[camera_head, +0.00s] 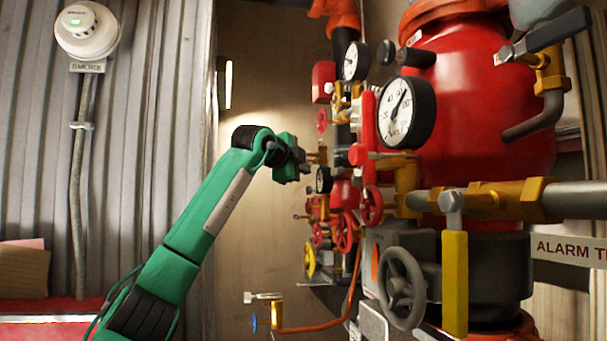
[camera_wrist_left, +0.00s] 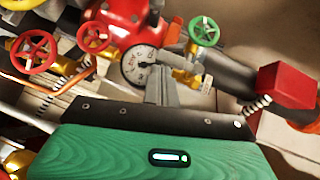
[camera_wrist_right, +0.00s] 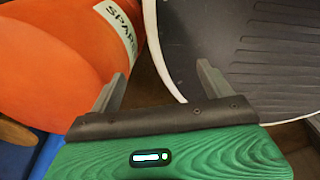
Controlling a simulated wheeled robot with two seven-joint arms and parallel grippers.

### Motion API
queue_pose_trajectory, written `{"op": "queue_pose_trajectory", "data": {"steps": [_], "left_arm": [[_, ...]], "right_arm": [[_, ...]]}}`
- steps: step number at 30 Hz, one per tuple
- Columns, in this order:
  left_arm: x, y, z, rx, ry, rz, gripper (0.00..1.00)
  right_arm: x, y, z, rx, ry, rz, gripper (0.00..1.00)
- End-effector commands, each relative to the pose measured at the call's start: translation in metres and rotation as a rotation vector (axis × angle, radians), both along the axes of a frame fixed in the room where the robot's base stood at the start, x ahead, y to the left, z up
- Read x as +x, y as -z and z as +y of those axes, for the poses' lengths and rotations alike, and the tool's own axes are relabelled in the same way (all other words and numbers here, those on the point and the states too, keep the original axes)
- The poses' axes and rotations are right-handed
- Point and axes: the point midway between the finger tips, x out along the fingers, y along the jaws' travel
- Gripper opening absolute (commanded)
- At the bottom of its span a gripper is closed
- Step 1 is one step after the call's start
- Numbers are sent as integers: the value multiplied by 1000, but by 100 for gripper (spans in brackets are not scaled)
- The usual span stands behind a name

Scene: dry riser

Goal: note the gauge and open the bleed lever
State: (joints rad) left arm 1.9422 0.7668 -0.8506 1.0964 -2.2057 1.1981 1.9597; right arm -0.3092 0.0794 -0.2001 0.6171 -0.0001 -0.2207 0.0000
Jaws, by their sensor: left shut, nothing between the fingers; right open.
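A large white-faced gauge (camera_head: 405,113) is on the red riser (camera_head: 465,85); a second gauge (camera_head: 355,62) is up and left of it, and a small one (camera_head: 324,180) is lower. My left gripper (camera_head: 312,157) is shut and empty, close to the valve cluster above the small gauge. In the left wrist view a gauge (camera_wrist_left: 140,65) lies just beyond the shut fingertips (camera_wrist_left: 161,72), partly hidden by them. A yellow lever (camera_head: 455,283) hangs down and a dark-handled lever (camera_head: 548,32) is top right; I cannot tell which is the bleed lever. My right gripper (camera_wrist_right: 160,80) is open and empty.
Several red handwheels (camera_head: 345,231) and a grey handwheel (camera_head: 402,288) crowd the pipes. A copper pipe (camera_head: 315,328) with a small tap juts out low. A smoke detector (camera_head: 88,30) is on the left wall. An orange object labelled SPARE (camera_wrist_right: 50,65) lies below my right gripper.

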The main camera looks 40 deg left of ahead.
Motion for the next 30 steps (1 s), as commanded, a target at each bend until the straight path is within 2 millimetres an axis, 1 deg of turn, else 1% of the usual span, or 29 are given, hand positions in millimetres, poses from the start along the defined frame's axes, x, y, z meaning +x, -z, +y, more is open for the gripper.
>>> {"op": "queue_pose_trajectory", "data": {"steps": [1,8,19,22,26,30], "left_arm": [[0,3,0,8,0,-7,0],[0,3,0,30,-3,-23,0],[0,2,0,30,-2,-23,0],[-3,2,0,30,-2,-24,0],[-18,1,-2,31,-1,-27,0],[-47,-1,-3,31,-2,-29,0]], "right_arm": [[3,5,3,3,0,-3,82],[14,7,7,8,0,-17,82],[11,7,0,0,-1,-14,82],[10,9,-2,-2,-1,-13,82],[10,17,-4,-4,-1,-12,82],[9,31,-4,-5,0,-7,82]]}}
